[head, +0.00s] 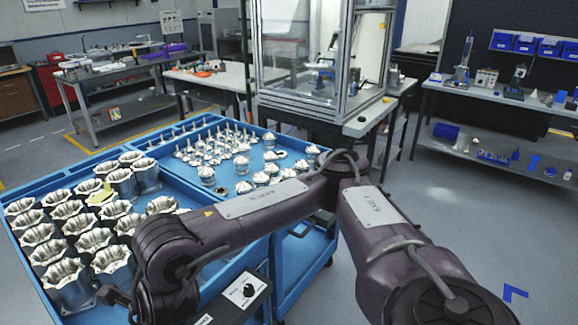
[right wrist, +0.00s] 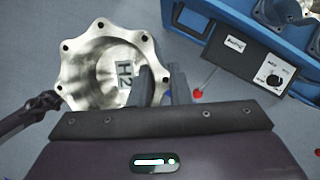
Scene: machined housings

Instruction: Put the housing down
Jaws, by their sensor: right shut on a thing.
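A metal housing (right wrist: 88,66) shows in the right wrist view, with a scalloped flange, bolt holes, a hollow inside and an H2 label. My right gripper (right wrist: 158,85) is shut on its right side wall. The floor shows around the housing, below the cart's edge. In the head view my right arm reaches left and its gripper and this housing are out of frame. A dark jointed part (right wrist: 42,104), seemingly my left gripper, is at the housing's left rim; whether it touches, and its jaws, cannot be made out.
A blue cart (head: 285,262) holds rows of large housings (head: 93,238) on the left and small metal parts (head: 240,165) on the right. A control box (head: 246,291) is on its near edge; it also shows in the right wrist view (right wrist: 238,48). A glass-walled machine (head: 300,60) stands behind.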

